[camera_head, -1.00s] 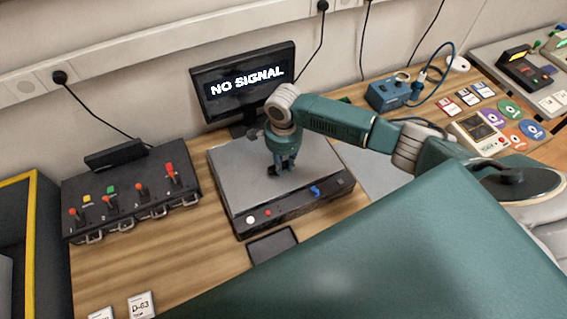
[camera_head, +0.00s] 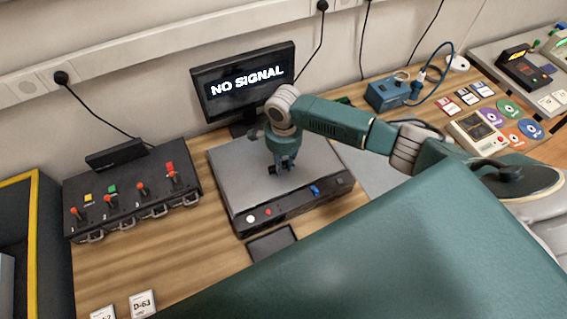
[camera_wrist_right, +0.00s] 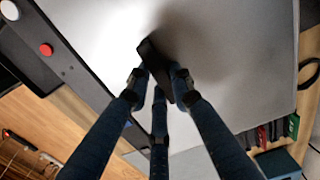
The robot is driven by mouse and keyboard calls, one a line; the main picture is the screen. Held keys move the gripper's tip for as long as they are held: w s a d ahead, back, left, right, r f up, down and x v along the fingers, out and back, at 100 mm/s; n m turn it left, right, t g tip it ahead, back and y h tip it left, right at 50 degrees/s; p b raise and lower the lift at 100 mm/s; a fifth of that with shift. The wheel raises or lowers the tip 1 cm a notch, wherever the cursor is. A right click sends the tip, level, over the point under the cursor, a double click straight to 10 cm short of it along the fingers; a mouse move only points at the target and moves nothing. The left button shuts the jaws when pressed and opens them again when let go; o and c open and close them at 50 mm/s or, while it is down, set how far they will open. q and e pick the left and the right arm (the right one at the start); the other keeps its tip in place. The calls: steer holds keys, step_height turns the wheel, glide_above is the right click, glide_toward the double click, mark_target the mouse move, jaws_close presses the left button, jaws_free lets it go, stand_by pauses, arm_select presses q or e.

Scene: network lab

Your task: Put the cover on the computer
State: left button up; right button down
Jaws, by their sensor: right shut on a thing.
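The computer (camera_head: 300,207) is a flat dark box on the wooden desk, with a white button, a red button and a blue part on its front. Its grey cover (camera_head: 235,172) lies over the top of the box and looks flush with it. My right gripper (camera_head: 283,168) points down over the cover's middle. In the right wrist view its fingers (camera_wrist_right: 158,78) are shut on the black handle (camera_wrist_right: 153,60) of the cover. Whether a small gap is left under the cover cannot be told. My left gripper is not in view.
A monitor (camera_head: 243,84) reading NO SIGNAL stands behind the computer. A black panel with red levers (camera_head: 130,195) is at the left. A blue box (camera_head: 388,95), several disks and discs lie to the right. A dark flat pad (camera_head: 271,244) lies in front.

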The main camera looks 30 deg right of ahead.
steer(key=shift+f, duration=0.3)
stand_by(0.4)
steer(key=c, duration=1.2)
jaws_free()
steer(key=shift+r+p, duration=0.4)
steer(key=shift+r, duration=3.6)
